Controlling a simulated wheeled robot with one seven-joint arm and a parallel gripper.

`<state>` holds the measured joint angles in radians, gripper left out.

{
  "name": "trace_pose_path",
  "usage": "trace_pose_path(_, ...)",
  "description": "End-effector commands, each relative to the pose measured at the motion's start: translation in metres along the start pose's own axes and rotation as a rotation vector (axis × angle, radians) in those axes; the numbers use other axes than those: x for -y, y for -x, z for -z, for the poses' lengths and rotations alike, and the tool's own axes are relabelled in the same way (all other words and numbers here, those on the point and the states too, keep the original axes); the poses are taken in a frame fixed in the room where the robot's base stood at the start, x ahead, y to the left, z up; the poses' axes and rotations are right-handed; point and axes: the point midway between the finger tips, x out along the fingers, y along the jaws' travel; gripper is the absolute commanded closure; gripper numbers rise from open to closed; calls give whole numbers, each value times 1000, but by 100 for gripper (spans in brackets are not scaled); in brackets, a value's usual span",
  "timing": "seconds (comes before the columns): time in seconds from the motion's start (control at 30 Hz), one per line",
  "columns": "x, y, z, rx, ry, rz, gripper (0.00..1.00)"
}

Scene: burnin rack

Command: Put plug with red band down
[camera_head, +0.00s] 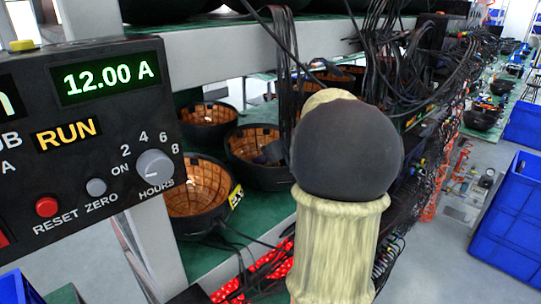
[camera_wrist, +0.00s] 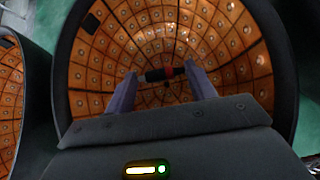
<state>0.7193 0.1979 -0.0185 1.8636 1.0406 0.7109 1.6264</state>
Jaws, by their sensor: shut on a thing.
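The plug with red band (camera_wrist: 157,75) is a small dark cylinder with a red stripe near its right end in the wrist view. It lies crosswise between the two fingertips of my gripper (camera_wrist: 165,74), which is shut on it. Behind the plug is the orange tiled inside of a round black bowl (camera_wrist: 97,60). How far the plug is from the bowl's inner surface cannot be told. In the head view my arm covers much of the middle, and I cannot make out the plug there.
Several black bowls with orange insides, such as this one (camera_head: 208,122), stand on a green shelf (camera_head: 208,262). A control panel (camera_head: 85,135) reading 12.00 A and RUN is at the left. Black cables (camera_head: 400,60) hang at the right. Blue crates (camera_head: 510,220) stand farther right.

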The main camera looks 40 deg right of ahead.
Motion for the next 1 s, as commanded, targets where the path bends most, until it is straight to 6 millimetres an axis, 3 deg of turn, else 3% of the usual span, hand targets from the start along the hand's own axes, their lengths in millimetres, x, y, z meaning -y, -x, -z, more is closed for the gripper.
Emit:
trace_pose_path(0.07,0,0,0,0,-1,0,69)
trace_pose_path(0.1,0,0,0,0,-1,0,41)
trace_pose_path(0.2,0,0,0,0,0,-1,23)
trace_pose_path(0.67,2,9,-9,1,-3,4,23)
trace_pose_path(0.77,2,20,-9,3,-2,5,23)
trace_pose_path(1.0,1,66,-9,3,-1,5,23)
